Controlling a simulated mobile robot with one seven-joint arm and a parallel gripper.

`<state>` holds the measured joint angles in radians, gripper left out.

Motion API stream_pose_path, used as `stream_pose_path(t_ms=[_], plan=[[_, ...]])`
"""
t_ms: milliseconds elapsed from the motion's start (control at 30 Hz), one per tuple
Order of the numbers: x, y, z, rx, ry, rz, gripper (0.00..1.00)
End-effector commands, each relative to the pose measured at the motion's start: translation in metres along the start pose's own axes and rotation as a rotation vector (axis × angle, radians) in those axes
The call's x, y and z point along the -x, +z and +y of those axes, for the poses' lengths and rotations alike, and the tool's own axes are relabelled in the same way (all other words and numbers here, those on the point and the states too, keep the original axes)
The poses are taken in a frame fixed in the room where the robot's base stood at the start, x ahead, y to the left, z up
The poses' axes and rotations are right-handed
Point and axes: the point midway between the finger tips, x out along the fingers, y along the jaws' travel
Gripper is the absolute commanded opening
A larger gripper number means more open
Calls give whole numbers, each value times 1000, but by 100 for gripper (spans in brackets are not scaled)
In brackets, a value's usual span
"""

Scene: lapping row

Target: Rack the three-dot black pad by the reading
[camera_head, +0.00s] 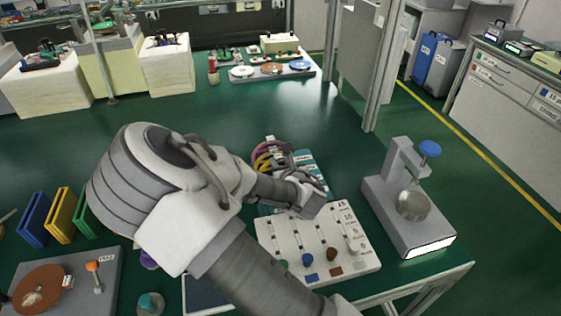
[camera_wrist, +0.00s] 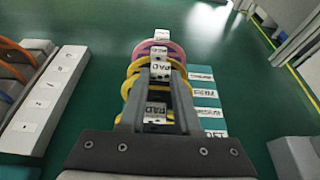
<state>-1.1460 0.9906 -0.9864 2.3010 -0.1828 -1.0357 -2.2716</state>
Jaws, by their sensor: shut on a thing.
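My gripper (camera_wrist: 160,76) points down into a row of round pads standing on edge. In the wrist view its fingers are shut on the white tag of one pad (camera_wrist: 160,71); dots on this tag are too small to count. The body of that pad is mostly hidden, so I cannot tell its colour. Yellow pads (camera_wrist: 130,88) and a pink-purple pad (camera_wrist: 174,48) stand close around it, with white "PAD" tags. In the head view the row (camera_head: 266,157) shows just beyond my gripper (camera_head: 318,199). A gauge stand (camera_head: 383,197) with a blue knob and lit display stands to the right.
A white labelled board (camera_head: 287,238) with several slots and coloured markers lies in front of my gripper. A teal labelled strip (camera_wrist: 203,91) runs beside the pads. Blue, yellow and green plates (camera_head: 60,214) stand at the left, near a lapping plate (camera_head: 40,288).

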Motion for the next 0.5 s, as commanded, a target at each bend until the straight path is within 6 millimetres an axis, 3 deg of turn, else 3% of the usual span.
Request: stream_pose_path(t_ms=[400,433,500], plan=[[-5,-11,0,0,0,0,0],[-4,-11,0,0,0,0,33],[-4,-10,0,0,0,1,46]])
